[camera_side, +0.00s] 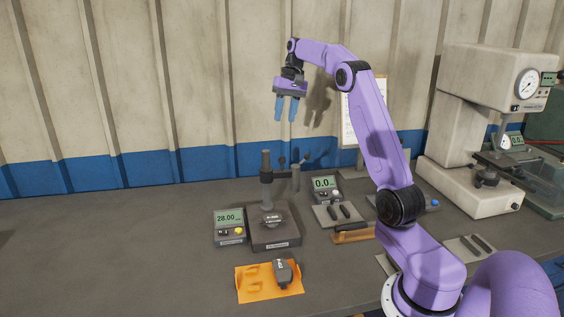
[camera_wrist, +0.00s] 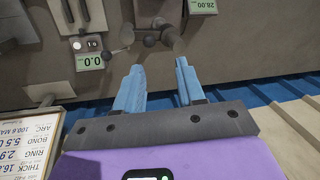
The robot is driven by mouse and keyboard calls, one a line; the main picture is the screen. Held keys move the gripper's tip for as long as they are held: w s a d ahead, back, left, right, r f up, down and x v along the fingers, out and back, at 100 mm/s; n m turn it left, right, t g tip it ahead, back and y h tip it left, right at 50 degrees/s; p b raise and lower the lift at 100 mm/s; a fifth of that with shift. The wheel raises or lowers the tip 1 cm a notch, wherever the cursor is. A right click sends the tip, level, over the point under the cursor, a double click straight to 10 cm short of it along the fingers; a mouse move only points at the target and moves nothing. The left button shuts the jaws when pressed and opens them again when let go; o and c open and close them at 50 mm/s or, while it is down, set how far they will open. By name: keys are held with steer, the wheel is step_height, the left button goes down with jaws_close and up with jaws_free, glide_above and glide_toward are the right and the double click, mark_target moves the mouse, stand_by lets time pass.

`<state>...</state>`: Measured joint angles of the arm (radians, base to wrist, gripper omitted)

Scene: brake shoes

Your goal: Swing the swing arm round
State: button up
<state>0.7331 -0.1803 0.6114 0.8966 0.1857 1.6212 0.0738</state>
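The swing arm (camera_side: 281,174) is a dark horizontal piece clamped on the upright post (camera_side: 266,162) of a small bench stand (camera_side: 275,238). It points to the right of the post, with a grey cylinder hanging at its end and small dark knobs close by. In the wrist view the stand's arm and knobs (camera_wrist: 150,40) show at the top, upside down and partly cut off. My gripper (camera_side: 285,119) has two blue fingers, apart and empty. It hangs in the air well above the post, touching nothing. The fingers also show in the wrist view (camera_wrist: 158,82).
A readout showing 28.00 (camera_side: 229,228) stands left of the stand, another (camera_side: 326,189) behind right. An orange tray (camera_side: 251,284) with a dark part (camera_side: 284,272) lies in front. A large press (camera_side: 480,120) stands at right. The bench's left side is clear.

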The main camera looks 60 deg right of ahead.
mark_target(282, 159)
steer(key=shift+m, duration=0.4)
steer(key=f, duration=0.5)
steer(key=w+f, duration=0.1)
steer(key=f, duration=1.1)
steer(key=shift+w, duration=0.2)
jaws_close()
